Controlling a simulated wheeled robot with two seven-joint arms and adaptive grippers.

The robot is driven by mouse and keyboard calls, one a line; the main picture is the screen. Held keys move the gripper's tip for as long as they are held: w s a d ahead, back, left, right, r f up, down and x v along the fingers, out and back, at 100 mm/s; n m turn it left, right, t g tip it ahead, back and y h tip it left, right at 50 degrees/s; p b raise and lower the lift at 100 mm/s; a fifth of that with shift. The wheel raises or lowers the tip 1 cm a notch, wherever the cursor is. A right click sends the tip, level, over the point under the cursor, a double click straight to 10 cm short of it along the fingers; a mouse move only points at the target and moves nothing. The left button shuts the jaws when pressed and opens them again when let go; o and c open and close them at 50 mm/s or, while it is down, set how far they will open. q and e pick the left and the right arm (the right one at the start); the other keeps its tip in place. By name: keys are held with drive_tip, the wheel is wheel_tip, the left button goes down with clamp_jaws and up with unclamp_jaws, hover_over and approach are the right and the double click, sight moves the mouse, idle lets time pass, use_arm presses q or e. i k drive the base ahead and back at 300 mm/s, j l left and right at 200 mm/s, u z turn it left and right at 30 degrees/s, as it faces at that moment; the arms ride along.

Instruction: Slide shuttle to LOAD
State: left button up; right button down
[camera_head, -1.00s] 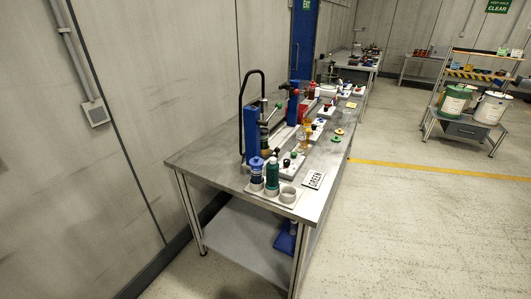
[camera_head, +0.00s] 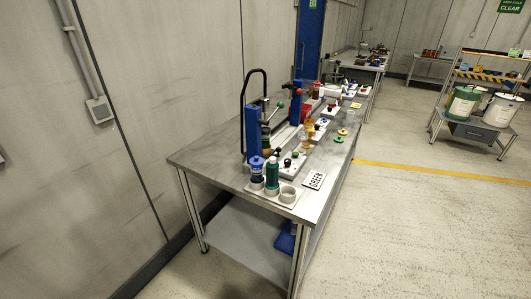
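A steel workbench (camera_head: 215,162) stands in the middle of the view. On it is a fixture with a blue post (camera_head: 254,132) and a black hoop handle (camera_head: 264,73). A second blue post (camera_head: 296,103) stands behind it. A lever with a green knob (camera_head: 280,104) shows between the posts. Several small fittings with coloured knobs run along the bench. I cannot make out which part is the shuttle, and no LOAD mark is readable. Neither of my grippers is in view.
A cart (camera_head: 472,132) with drums stands at the right. The floor (camera_head: 415,230) right of the bench is open.

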sight(267, 154)
drive_tip(key=i+l+u, duration=0.15)
drive_tip(key=l, duration=0.15)
drive_tip(key=i+l+u, duration=0.1)
drive_tip(key=l, duration=0.25)
drive_tip(key=i+l+u, duration=0.25)
drive_tip(key=l, duration=0.45)
drive_tip(key=i, duration=0.1)
